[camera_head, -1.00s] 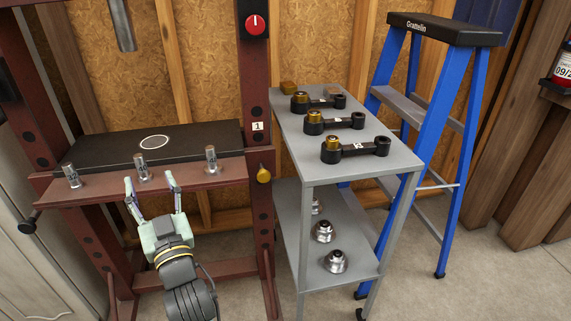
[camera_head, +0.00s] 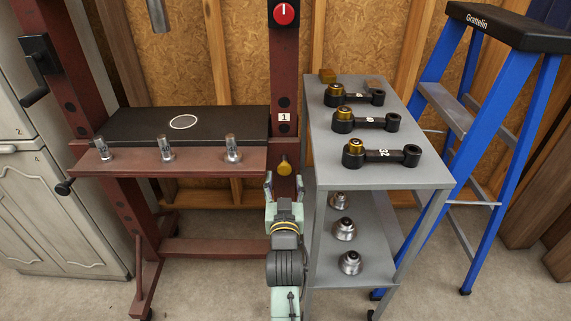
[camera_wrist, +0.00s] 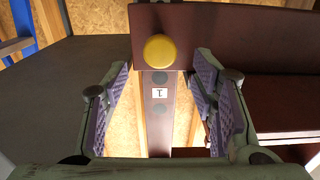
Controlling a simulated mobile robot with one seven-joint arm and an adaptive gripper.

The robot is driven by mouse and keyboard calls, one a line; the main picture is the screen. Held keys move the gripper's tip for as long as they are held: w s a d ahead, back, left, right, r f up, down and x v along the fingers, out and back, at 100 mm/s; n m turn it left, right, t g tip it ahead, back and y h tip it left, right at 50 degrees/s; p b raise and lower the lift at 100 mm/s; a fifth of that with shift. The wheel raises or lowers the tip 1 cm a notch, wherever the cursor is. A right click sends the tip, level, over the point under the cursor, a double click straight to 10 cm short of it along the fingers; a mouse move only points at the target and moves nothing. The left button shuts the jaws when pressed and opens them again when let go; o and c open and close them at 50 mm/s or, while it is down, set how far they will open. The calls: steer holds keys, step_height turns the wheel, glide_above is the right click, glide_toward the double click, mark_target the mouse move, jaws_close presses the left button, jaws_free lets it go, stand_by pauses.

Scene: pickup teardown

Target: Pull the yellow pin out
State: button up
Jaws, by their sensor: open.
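The yellow pin (camera_head: 284,168) sticks out of the dark red press post, below the white label "1". In the wrist view its round yellow head (camera_wrist: 160,51) is at the upper middle, between and beyond my open fingers. My gripper (camera_head: 284,186) is open and empty, just below and in front of the pin in the head view. In the wrist view my gripper (camera_wrist: 160,100) shows both purple-padded fingers apart, one on each side. Neither finger touches the pin as far as I can see.
A grey shelf cart (camera_head: 330,187) stands close on the right, with several black links on top and metal parts below. The press bed (camera_head: 120,122) with metal pins is at left. A blue ladder (camera_head: 535,105) stands at far right.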

mark_target(284, 170)
steer(key=w+p, duration=0.1)
steer(key=w, duration=0.5)
steer(key=shift+w, duration=0.3)
jaws_close()
stand_by(0.4)
